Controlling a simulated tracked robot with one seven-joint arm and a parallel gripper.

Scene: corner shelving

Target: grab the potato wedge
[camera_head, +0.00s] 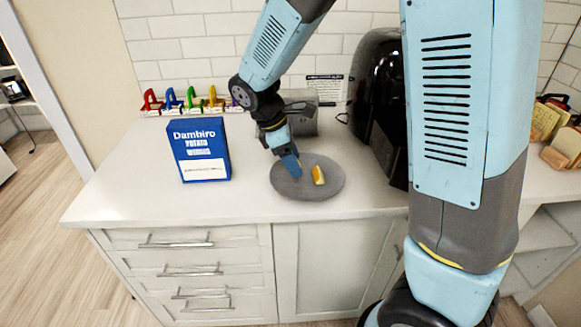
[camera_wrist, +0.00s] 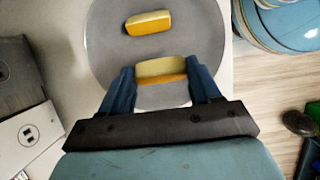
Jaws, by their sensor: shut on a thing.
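In the head view a yellow potato wedge (camera_head: 318,175) lies on a round grey plate (camera_head: 328,193) on the white counter. It also shows in the wrist view (camera_wrist: 148,22), apart from my gripper. My gripper (camera_head: 293,168) reaches down over the left part of the plate. In the wrist view my gripper (camera_wrist: 161,72) has its two blue fingers on either side of a second yellow wedge (camera_wrist: 160,67), and is shut on it. This held wedge is hidden by the fingers in the head view. The plate (camera_wrist: 105,60) lies beneath both wedges.
A blue Dambiro potato box (camera_head: 200,150) stands left of the plate. A grey metal box (camera_head: 297,112) and a glossy black appliance (camera_head: 377,95) stand behind. Colourful small holders (camera_head: 180,102) line the wall at the left. The counter's front left (camera_head: 130,205) is clear.

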